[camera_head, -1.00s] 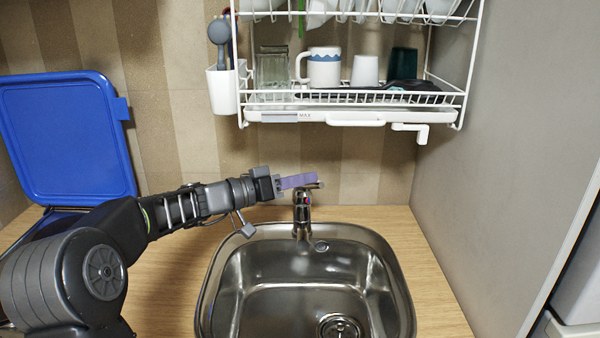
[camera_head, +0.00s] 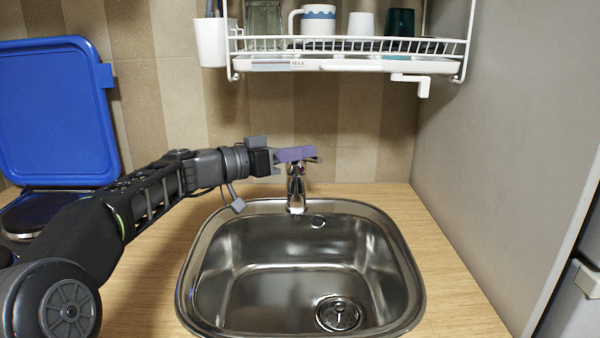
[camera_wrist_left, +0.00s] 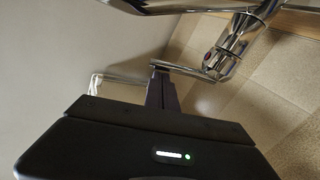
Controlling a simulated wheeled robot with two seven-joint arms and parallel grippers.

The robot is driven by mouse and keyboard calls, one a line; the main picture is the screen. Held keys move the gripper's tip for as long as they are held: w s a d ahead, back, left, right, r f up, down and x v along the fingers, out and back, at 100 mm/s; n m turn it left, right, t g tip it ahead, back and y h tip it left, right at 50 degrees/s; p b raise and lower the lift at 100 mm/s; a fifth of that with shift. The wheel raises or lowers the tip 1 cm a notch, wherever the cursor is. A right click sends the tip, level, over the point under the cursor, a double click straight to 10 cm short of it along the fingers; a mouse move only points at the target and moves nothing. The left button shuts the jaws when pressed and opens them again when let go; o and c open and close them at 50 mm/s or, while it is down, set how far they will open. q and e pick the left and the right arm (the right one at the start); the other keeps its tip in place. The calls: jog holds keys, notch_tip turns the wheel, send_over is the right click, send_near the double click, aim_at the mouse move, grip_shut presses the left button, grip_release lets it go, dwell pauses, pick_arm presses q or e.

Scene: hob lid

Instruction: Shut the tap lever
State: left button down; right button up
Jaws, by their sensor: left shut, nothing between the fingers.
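The chrome tap (camera_head: 296,192) stands at the back edge of the steel sink (camera_head: 205,243). Its lever (camera_head: 317,160) is at the top, mostly behind my fingers in the head view. My left gripper (camera_head: 308,153) has purple fingers, shut and empty, level with the tap's top. In the left wrist view the tap (camera_wrist_left: 238,42) is at upper right, and its lever (camera_wrist_left: 190,71) reaches left from the tap. The gripper's fingertips (camera_wrist_left: 160,74) are close to the lever's far end there; I cannot tell whether they touch. My right gripper is not in view.
A white dish rack (camera_head: 350,65) with cups hangs on the wall above the tap. A raised blue lid (camera_head: 50,110) stands at the left above the hob (camera_head: 35,212). A grey panel (camera_head: 490,150) bounds the right side. The wooden counter (camera_head: 450,260) right of the sink is clear.

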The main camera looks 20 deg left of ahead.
pick_arm(q)
jog(key=shift+d+f+b, duration=0.1)
jog(key=shift+f+b, duration=0.4)
jog(key=shift+s+r+m, duration=0.1)
jog(key=shift+r+m, duration=0.15)
jog(key=shift+m, duration=0.05)
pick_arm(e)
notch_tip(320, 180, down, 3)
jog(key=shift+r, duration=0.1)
pick_arm(q)
jog(key=shift+s, duration=0.1)
jog(key=b+v, duration=0.1)
jog(key=v, duration=0.6)
jog(key=shift+s, duration=0.3)
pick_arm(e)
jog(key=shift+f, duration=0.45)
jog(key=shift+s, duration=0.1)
